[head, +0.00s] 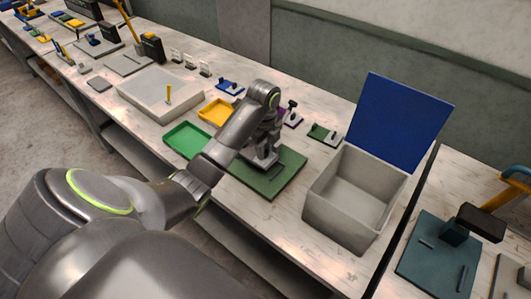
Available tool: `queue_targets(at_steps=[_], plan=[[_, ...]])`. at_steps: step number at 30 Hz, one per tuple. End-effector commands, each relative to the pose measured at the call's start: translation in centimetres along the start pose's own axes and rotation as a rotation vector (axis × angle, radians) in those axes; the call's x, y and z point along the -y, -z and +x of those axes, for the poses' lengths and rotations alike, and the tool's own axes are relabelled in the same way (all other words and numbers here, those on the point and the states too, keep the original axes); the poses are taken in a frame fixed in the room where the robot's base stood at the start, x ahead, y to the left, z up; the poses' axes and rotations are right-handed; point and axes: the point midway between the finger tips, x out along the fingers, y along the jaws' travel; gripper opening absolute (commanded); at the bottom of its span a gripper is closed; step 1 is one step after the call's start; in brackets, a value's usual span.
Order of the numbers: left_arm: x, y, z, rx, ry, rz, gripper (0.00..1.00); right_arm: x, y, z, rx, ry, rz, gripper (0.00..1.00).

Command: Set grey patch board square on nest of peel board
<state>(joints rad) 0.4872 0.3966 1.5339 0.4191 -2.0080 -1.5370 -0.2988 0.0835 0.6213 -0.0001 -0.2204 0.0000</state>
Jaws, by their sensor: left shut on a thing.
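My left gripper (262,160) points down over a dark green board (284,182) on the bench, which looks like the peel board. It is shut on a small grey piece, apparently the grey patch board; the jaws and arm hide most of it. I cannot tell whether the piece touches the green board or sits square. A short dark bar lies on the board beside the gripper. The nest is not clearly visible. My right gripper is not in view.
A green tray (178,143) and a yellow tray (212,116) lie left of the gripper. An open grey box (332,222) with a raised blue lid (398,122) stands to the right. A pale shallow box (145,92) and several small fixtures stand farther back.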

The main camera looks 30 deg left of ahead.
Motion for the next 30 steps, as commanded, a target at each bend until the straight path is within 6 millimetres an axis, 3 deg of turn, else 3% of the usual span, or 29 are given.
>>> queue_targets(at_steps=[5, 8, 12, 23, 24, 28, 30], plan=[[0.0, 0.7, 0.5, 0.000, -0.001, -0.001, 0.00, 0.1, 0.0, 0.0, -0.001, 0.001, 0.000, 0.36], [-0.1, 0.7, 1.9, 0.000, -0.003, -0.001, 0.00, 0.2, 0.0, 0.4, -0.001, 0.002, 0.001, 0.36], [-0.1, 0.7, 3.3, 0.000, -0.003, -0.001, 0.00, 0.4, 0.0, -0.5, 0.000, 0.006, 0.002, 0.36], [0.0, 0.6, 3.9, 0.001, 0.000, 0.000, 0.00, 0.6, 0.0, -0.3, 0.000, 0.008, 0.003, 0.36], [0.0, 0.6, 3.9, 0.002, 0.000, 0.000, 0.24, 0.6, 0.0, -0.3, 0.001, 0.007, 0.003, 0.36], [0.0, 0.6, 3.8, 0.001, 0.000, 0.000, 0.41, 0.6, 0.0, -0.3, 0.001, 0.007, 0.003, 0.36], [0.0, 0.6, 3.8, 0.001, 0.000, 0.000, 0.42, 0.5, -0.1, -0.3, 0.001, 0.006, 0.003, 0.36]])
